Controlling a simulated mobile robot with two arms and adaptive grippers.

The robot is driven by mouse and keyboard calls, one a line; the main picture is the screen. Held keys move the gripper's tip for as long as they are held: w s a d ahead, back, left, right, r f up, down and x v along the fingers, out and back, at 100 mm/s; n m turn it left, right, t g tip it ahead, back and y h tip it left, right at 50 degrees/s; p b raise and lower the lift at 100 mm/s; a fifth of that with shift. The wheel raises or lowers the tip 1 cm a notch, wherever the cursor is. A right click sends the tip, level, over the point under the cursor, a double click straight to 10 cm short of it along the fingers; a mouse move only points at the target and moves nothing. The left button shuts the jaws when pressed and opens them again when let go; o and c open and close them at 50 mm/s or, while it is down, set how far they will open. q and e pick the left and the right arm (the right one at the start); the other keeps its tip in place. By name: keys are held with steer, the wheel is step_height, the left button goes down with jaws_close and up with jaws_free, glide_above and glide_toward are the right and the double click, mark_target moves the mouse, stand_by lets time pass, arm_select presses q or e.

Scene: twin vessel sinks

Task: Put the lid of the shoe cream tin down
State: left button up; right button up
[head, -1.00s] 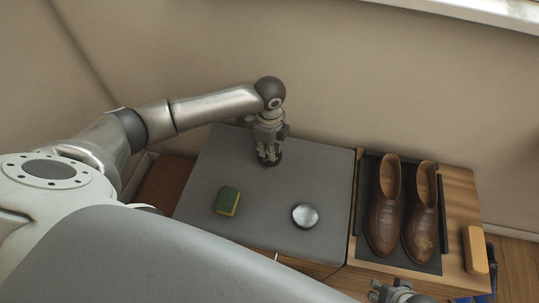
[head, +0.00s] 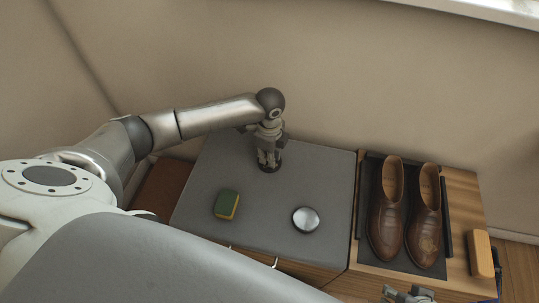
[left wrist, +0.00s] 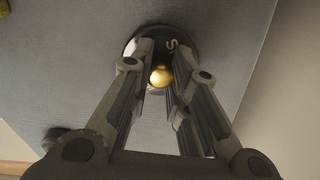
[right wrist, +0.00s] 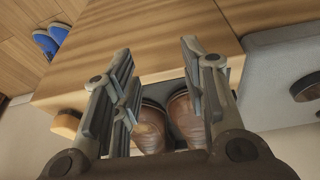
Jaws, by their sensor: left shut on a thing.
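My left gripper (head: 268,160) points down over the back of the grey top. In the left wrist view its fingers (left wrist: 160,75) close around the gold knob (left wrist: 161,76) of the dark round lid (left wrist: 184,45), which bears a pale letter. The lid is close to the grey surface; I cannot tell whether it touches. The open shoe cream tin (head: 306,219) stands on the grey top, nearer the front and right of the lid. It looks dark-rimmed with brown inside in the right wrist view (right wrist: 306,88). My right gripper (right wrist: 156,62) is open and empty near the shoes.
A green and yellow sponge (head: 227,205) lies on the grey top (head: 215,165), left of the tin. Brown shoes (head: 387,220) stand on a dark mat at the right, beside a wooden block (head: 480,253). A wall rises behind. Grey surface around the lid is clear.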

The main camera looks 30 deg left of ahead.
arm_select(q)
steer(key=shift+f, duration=0.15)
steer(key=o, duration=0.8)
arm_select(e)
steer(key=shift+f, duration=0.1)
arm_select(q)
steer(key=shift+o, duration=0.2)
steer(key=shift+r, duration=0.6)
step_height(320, 180, up, 11)
steer(key=p, duration=0.3)
steer(key=shift+p, duration=0.3)
arm_select(e)
step_height(320, 180, down, 12)
steer(key=shift+w+a+f+g, duration=0.15)
steer(key=shift+f+g, duration=0.05)
steer(key=shift+g, duration=0.1)
